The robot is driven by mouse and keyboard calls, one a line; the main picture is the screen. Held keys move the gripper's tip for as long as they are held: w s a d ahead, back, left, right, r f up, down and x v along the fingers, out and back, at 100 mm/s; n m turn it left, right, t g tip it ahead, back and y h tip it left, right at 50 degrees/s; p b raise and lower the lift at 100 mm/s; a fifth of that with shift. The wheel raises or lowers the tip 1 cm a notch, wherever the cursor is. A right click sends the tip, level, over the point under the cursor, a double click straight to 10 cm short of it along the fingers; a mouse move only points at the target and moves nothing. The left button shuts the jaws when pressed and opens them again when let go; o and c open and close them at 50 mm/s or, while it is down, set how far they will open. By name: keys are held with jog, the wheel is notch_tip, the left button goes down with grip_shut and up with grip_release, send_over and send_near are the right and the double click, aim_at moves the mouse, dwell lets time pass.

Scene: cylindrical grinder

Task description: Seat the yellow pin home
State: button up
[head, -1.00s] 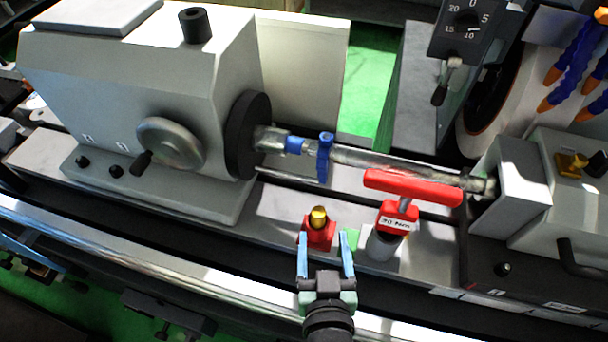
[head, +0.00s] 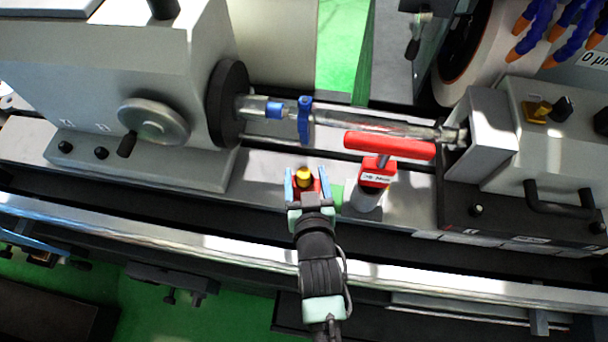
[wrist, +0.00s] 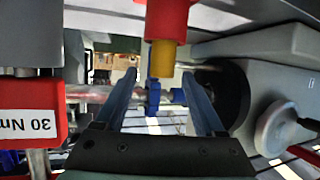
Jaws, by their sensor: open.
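The yellow pin (head: 304,175) stands up out of a small red block (head: 312,189) on the machine's bed ledge. In the wrist view the yellow pin (wrist: 163,60) hangs from the red block (wrist: 166,18) at the top, so that picture looks inverted. How deep the pin sits in the block is hidden. My gripper (head: 306,172) is open, with one blue finger on each side of the pin in the head view. In the wrist view the fingers (wrist: 160,78) are spread with gaps on both sides of the pin, and I see no contact.
A red-handled tool (head: 376,172) on a grey post stands just right, its bar (head: 389,146) reaching near my gripper. A shaft (head: 360,125) with a blue clamp (head: 305,118) runs behind, between the left headstock (head: 120,70) and the right-hand block (head: 485,135). A handwheel (head: 153,121) is at left.

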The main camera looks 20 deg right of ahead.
aim_at(303, 168)
jog(key=shift+p+x, duration=0.7)
jog(key=shift+x, duration=1.75)
jog(key=shift+a+f, duration=0.1)
jog(key=shift+a, duration=0.05)
grip_shut()
